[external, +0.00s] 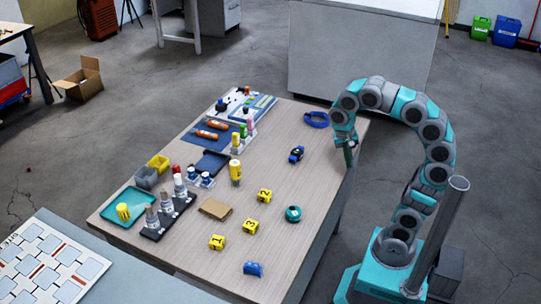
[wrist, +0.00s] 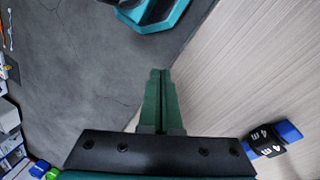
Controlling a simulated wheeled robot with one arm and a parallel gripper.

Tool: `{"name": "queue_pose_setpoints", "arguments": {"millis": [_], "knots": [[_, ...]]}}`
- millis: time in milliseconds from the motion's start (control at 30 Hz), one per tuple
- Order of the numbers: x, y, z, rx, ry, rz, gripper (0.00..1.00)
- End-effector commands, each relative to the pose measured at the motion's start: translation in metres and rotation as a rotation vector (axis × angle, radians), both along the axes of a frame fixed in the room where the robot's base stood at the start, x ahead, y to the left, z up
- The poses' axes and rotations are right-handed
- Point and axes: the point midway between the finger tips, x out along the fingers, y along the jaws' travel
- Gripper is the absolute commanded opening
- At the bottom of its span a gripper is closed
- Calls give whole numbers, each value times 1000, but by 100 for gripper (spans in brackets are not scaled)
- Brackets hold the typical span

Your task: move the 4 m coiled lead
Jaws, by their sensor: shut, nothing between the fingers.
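A blue lead (external: 297,154) with a black band lies on the table to the left of my gripper. It also shows in the wrist view (wrist: 289,131) at the lower right, where its black label carries white marks including what looks like a 4. My gripper (external: 349,158) hangs over the right edge of the table, apart from the lead. In the wrist view its green fingers (wrist: 159,76) are together with nothing between them. A blue ring-shaped coil (external: 316,120) lies further back; I cannot read a label on it.
The table (external: 270,235) also holds several yellow numbered blocks (external: 250,226), a round teal item (external: 293,214), a blue item (external: 253,268), a yellow bottle (external: 235,172) and a teal tray (external: 112,213). Bare tabletop lies around the lead. A grey cabinet (external: 350,55) stands behind.

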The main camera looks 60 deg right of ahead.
Motion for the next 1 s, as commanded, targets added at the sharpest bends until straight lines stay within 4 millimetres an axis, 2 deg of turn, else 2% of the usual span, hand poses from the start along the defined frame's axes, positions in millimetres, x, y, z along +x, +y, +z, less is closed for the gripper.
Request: {"name": "queue_pose_setpoints", "arguments": {"millis": [67, 200, 300, 400, 500, 733, 1000], "knots": [[31, 5, 17, -21, -26, -88, 0], [91, 33, 40, -4, -99, -180, 0], [127, 55, 55, 11, -143, -239, 0], [156, 75, 67, 28, -180, -284, 0], [176, 90, 74, 41, -204, -314, 0], [190, 102, 74, 52, -222, -342, 0], [188, 102, 45, 51, -217, -341, 0]]}}
